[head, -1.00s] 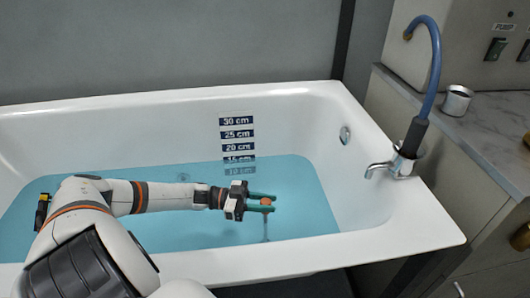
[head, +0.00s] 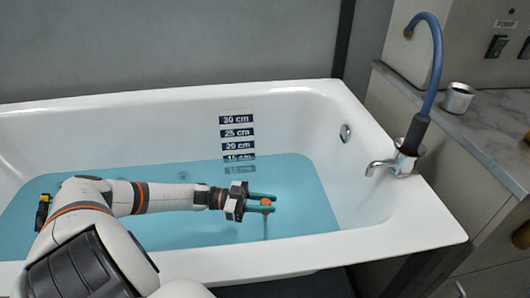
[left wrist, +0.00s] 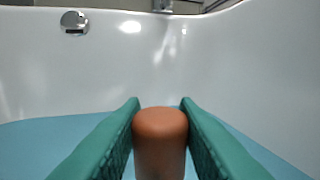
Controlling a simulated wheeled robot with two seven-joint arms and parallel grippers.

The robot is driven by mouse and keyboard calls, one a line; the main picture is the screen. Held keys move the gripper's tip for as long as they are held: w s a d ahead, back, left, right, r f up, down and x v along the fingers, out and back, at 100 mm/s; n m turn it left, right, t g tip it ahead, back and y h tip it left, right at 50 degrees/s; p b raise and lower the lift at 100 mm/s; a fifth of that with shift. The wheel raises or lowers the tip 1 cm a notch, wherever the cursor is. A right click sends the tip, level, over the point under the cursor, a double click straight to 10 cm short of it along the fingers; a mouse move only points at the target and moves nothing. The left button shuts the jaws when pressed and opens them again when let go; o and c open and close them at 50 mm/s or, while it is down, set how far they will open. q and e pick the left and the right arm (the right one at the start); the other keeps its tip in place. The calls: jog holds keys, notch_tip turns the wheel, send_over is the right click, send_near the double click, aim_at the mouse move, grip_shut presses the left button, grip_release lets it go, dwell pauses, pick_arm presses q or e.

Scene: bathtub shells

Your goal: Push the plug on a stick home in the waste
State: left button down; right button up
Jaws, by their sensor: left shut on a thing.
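My left gripper (head: 262,202) is shut on the orange-brown knob of the plug on a stick (head: 266,202), just above the blue water in the bathtub (head: 290,90). The thin stick runs down from the knob into the water. In the left wrist view the knob (left wrist: 160,130) sits between the two green fingers (left wrist: 160,112), touching both. The plug's lower end and the waste are not clear under the water, so I cannot tell how the plug sits. My right gripper is not in view.
A depth scale (head: 237,140) marks the far inner wall. A round overflow (head: 346,133) and a tap (head: 400,163) with a blue hose (head: 436,60) are at the right end. A metal cup (head: 457,98) stands on the counter.

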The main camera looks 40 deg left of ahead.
pick_arm(q)
jog(key=shift+f+b, duration=0.9)
jog(key=shift+f, duration=0.25)
jog(key=c, duration=1)
grip_release()
jog(key=shift+c, duration=0.2)
jog(key=v, duration=1.2)
jog(key=shift+r+p, duration=0.1)
jog(key=shift+p, duration=0.2)
